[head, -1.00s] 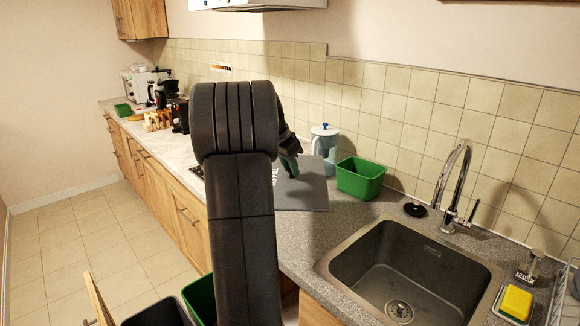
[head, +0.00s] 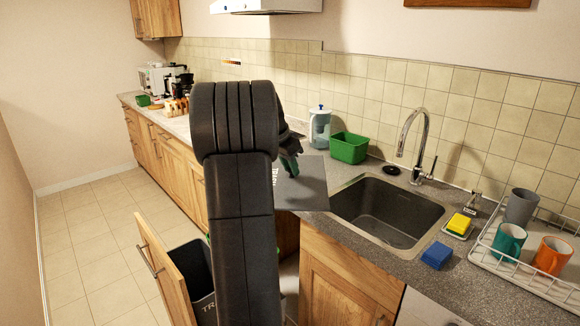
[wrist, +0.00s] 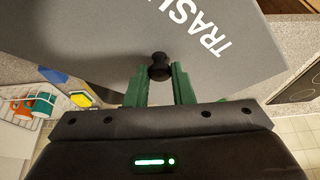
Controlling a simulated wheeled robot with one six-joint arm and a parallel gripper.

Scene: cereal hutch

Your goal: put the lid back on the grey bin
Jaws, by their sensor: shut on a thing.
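The grey lid (head: 308,188) with white lettering is held up in the air. It also fills the top of the wrist view (wrist: 100,50), lettering at right. My gripper (head: 289,166) is shut on the lid's black knob (wrist: 159,66), which sits between the green fingers. The dark grey bin (head: 200,272) stands low in the pulled-out cabinet unit, its top open and partly hidden behind my arm. The lid is above and to the right of the bin, apart from it. A thin strip of a green bin (head: 208,239) shows beside my arm; the rest is hidden.
The wooden drawer front (head: 165,270) stands out from the cabinets at left of the bin. The tiled floor at left is clear.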

